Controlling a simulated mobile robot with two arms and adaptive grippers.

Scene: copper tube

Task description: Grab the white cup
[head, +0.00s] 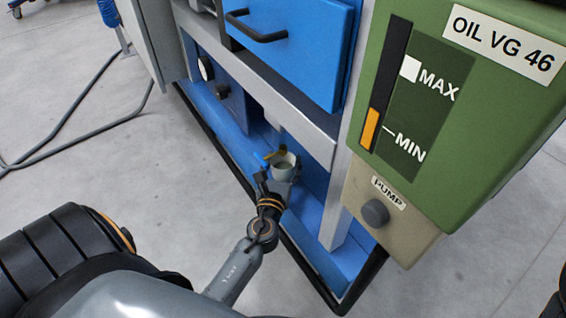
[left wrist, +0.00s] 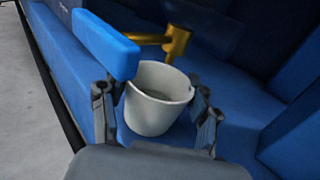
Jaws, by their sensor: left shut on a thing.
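The white cup (left wrist: 156,103) stands upright on the blue ledge below a brass tap (left wrist: 172,42) with a blue handle (left wrist: 105,44). In the head view the cup (head: 284,168) is small, low on the blue machine. My left gripper (left wrist: 158,105) has one finger on each side of the cup and is shut on it. In the head view the left gripper (head: 275,182) reaches the cup from below; its fingers are partly hidden. The cup's inside looks greyish; I cannot tell what it holds. My right gripper is not in view.
A green oil tank (head: 470,110) with a pump button (head: 375,212) stands at the right. A blue drawer (head: 290,45) with a black handle is above the ledge. A black rail (head: 225,170) edges the machine's base. The grey floor at left is mostly clear, with a hose.

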